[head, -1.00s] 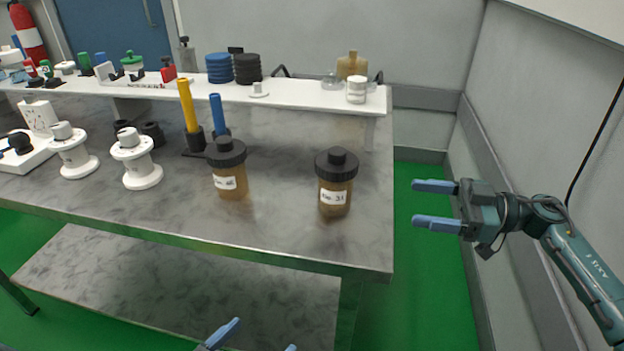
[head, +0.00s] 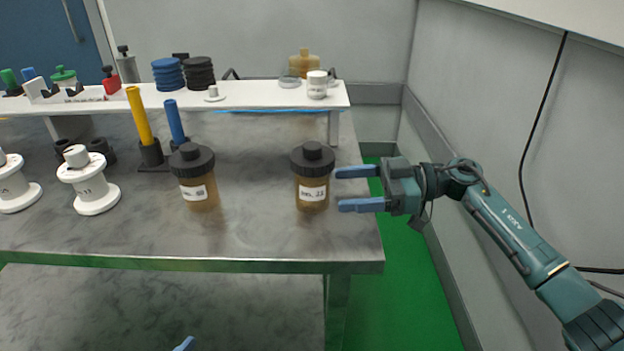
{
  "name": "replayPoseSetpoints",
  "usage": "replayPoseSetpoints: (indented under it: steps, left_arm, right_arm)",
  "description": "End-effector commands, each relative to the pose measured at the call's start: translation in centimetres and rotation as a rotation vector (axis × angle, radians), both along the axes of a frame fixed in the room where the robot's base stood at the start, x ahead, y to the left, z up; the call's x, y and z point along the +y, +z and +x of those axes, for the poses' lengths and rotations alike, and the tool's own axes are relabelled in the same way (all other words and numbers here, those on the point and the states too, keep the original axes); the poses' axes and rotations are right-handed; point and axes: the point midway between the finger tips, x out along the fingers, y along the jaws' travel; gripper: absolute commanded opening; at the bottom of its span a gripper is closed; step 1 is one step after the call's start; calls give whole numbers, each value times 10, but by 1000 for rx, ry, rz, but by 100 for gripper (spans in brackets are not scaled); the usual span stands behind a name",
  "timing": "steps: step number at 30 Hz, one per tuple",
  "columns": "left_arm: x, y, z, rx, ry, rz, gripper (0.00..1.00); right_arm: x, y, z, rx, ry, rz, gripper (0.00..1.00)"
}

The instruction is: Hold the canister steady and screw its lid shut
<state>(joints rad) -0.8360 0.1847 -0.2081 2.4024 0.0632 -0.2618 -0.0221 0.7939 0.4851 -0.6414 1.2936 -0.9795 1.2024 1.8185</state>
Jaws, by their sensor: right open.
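Two amber canisters with black knobbed lids stand upright on the grey bench. The right canister (head: 312,194) has its lid (head: 312,158) seated on top, and the left canister (head: 199,193) has a similar lid (head: 191,159). I cannot tell how tight either lid is. My right gripper (head: 358,189) is open and empty, its blue fingers pointing left, just to the right of the right canister and apart from it. Of my left gripper only one blue fingertip (head: 184,344) shows at the bottom edge, below the bench top.
A white raised shelf (head: 250,98) at the back holds blue and black disc stacks and jars. White spools (head: 91,185) and yellow and blue rods (head: 138,116) stand left. The bench (head: 260,235) is clear before the canisters. A grey wall bounds the right.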

Motion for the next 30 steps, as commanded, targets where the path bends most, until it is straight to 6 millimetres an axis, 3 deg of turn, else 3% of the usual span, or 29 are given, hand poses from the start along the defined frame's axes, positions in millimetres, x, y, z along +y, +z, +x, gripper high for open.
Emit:
replayPoseSetpoints:
  steps: [4, 6, 12, 25, 30]
  left_arm:
    - [-5, -18, 3, 4, -23, 29, 87]
    - [-2, 1, 1, 4, -9, 14, 87]
    - [1, 10, -2, 6, 9, -15, 87]
    - [2, 9, -1, 11, 15, -24, 87]
    - [3, 10, 0, 9, 17, -24, 87]
  right_arm:
    - [24, -5, -1, -1, 3, 3, 73]
    - [33, 2, 0, 3, 1, 2, 73]
    - [52, -2, 0, 1, 1, 2, 73]
    - [60, -6, 0, 1, -1, 1, 73]
    - [59, -6, 0, 1, 0, 1, 61]
